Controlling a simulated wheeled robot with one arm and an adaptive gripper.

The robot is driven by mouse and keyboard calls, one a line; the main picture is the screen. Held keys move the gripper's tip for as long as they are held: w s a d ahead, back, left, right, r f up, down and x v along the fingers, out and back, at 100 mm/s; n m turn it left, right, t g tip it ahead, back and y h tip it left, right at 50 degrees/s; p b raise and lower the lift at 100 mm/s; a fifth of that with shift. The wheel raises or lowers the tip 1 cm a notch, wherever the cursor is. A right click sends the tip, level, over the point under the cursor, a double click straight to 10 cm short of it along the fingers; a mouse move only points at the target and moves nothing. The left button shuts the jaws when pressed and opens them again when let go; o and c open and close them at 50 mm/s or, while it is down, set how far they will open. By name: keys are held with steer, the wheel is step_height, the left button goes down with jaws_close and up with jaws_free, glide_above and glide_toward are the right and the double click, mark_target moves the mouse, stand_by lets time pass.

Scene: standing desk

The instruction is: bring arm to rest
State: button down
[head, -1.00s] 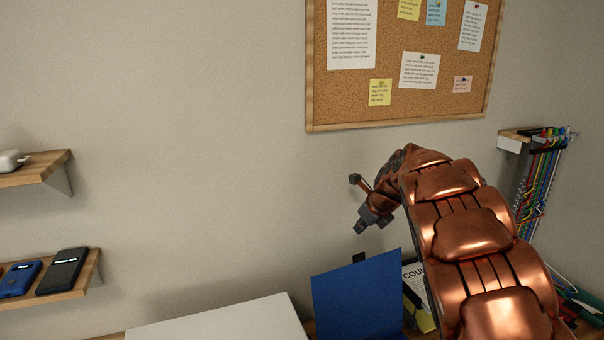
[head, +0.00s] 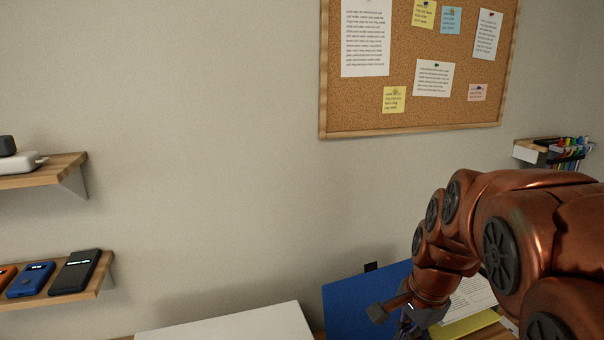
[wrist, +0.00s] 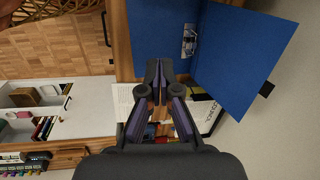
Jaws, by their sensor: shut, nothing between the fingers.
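My copper-coloured arm (head: 520,230) reaches in from the right in the head view and bends down toward the desk. My gripper (head: 405,325) is at the bottom edge of the head view, partly cut off, in front of a blue folder. In the wrist view my gripper (wrist: 158,75) has its fingertips together with nothing between them. It is above the open blue folder (wrist: 240,60) and printed papers. The blue folder also shows in the head view (head: 350,300), standing open behind the gripper.
A white panel (head: 235,325) lies left of the folder. Wall shelves (head: 50,172) at left hold small devices. A cork board (head: 450,115) hangs on the wall. A small shelf with cables (head: 530,152) is at right. The wall space between is free.

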steer(key=s+f+n+g, duration=0.1)
steer(key=s+f+n, duration=0.1)
steer(key=s+n, duration=0.4)
steer(key=s+f+n+g+h, duration=0.1)
steer(key=s+n, duration=0.6)
steer(key=s, duration=1)
step_height(320, 180, down, 2)
steer(key=shift+a+f+g+b, duration=0.2)
steer(key=shift+g+b, duration=0.1)
steer(key=shift+g, duration=0.4)
steer(key=c, duration=1.9)
jaws_free()
